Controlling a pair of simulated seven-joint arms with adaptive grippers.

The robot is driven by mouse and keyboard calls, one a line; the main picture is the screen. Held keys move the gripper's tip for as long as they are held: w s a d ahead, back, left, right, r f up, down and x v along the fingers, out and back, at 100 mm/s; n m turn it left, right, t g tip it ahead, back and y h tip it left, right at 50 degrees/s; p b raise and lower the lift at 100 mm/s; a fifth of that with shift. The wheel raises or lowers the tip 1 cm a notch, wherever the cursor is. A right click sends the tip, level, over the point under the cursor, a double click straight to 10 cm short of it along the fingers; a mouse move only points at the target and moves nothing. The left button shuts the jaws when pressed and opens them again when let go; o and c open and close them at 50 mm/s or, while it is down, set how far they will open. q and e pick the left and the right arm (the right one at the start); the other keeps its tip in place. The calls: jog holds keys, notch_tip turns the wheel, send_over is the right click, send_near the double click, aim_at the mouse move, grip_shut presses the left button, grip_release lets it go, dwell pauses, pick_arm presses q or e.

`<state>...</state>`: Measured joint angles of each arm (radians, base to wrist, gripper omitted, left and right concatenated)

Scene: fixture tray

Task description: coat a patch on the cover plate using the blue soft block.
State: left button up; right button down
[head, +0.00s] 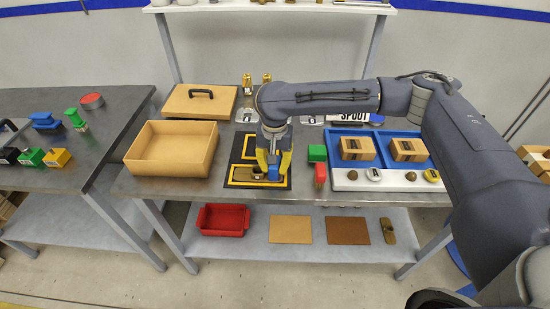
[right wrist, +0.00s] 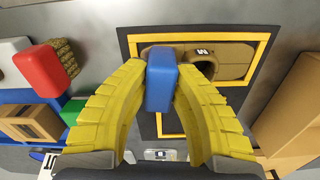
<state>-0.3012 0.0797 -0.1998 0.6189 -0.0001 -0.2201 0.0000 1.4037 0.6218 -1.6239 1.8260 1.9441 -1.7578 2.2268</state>
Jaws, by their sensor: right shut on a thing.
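My right gripper (head: 272,160) has yellow ribbed fingers and is shut on the blue soft block (right wrist: 161,80), which also shows below the fingers in the head view (head: 273,174). The block is over a brown part (right wrist: 225,62) with a dark round opening and a small label, which seems to be the cover plate. This part lies inside the yellow-outlined area of a black mat (head: 231,184). In the right wrist view the block covers some of the part. I cannot tell whether they touch. My left gripper is not in view.
Right of the mat are a green block (head: 317,153), a red block (head: 320,175) and a blue tray (head: 380,146) with wooden blocks. A red bin (head: 222,219) is on the lower shelf.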

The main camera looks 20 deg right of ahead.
jog(key=shift+s+a, duration=0.2)
jog(key=shift+s, duration=0.3)
jog(key=shift+s+a, duration=0.2)
jog(key=shift+s, duration=0.25)
jog(key=shift+d, duration=0.2)
jog(key=shift+w+d+r, duration=0.1)
jog(key=shift+w+d, duration=0.15)
jog(key=shift+w, duration=0.75)
jog(key=shift+w+d, duration=0.25)
jog(key=shift+w, duration=0.75)
jog(key=shift+s+r, duration=0.1)
jog(key=shift+r, duration=3.8)
jog(key=shift+r, duration=0.1)
